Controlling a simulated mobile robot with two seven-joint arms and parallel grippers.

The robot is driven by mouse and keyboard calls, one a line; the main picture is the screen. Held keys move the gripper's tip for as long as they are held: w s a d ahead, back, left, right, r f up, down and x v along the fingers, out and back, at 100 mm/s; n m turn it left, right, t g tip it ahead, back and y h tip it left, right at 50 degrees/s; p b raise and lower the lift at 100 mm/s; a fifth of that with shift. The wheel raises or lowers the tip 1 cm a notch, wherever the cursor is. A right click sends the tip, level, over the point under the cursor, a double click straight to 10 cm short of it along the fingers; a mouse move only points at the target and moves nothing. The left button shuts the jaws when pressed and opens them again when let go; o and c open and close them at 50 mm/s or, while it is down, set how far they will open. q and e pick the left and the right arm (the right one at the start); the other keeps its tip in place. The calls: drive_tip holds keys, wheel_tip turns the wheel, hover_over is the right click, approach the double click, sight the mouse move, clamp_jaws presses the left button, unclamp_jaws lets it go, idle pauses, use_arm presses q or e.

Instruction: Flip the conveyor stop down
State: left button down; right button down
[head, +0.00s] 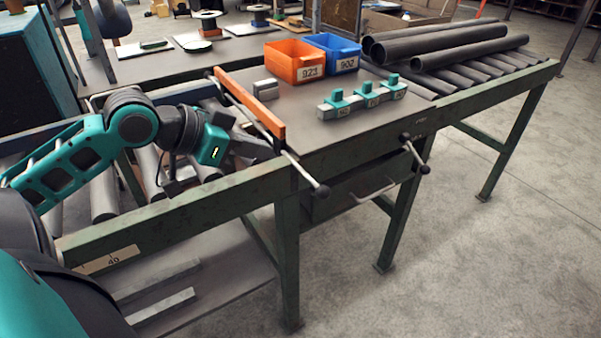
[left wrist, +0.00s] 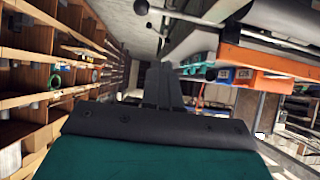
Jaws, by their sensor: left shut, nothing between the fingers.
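The conveyor stop is a long orange bar (head: 250,105) across the left edge of the table's grey plate in the head view. It stands on edge and appears raised. A thin metal rod runs along it and ends in a black knob (head: 322,191) past the table's front rail. My left gripper (head: 270,149) is shut and empty, just left of the bar's near end, over the rollers. In the left wrist view its dark fingers (left wrist: 163,84) lie together, with the orange bar (left wrist: 268,62) to their right. Whether the fingertips touch the bar is unclear. My right gripper is out of view.
Dark pipes (head: 440,45) lie on the right rollers. A T-handle (head: 414,152) projects from the front. Floor at right is clear.

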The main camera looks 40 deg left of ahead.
use_arm(q)
drive_tip(key=s+f+b+x, duration=0.1)
drive_tip(key=f+b+x, duration=0.1)
drive_tip(key=x, duration=1)
drive_tip(key=shift+a+f+b, duration=0.25)
drive_tip(key=shift+f+b, duration=0.2)
drive_tip(key=shift+b, duration=0.3)
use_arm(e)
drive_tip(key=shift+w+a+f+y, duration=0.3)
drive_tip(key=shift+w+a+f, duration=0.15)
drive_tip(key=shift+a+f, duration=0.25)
use_arm(q)
wheel_tip(320, 180, down, 7)
drive_tip(key=shift+r, duration=0.2)
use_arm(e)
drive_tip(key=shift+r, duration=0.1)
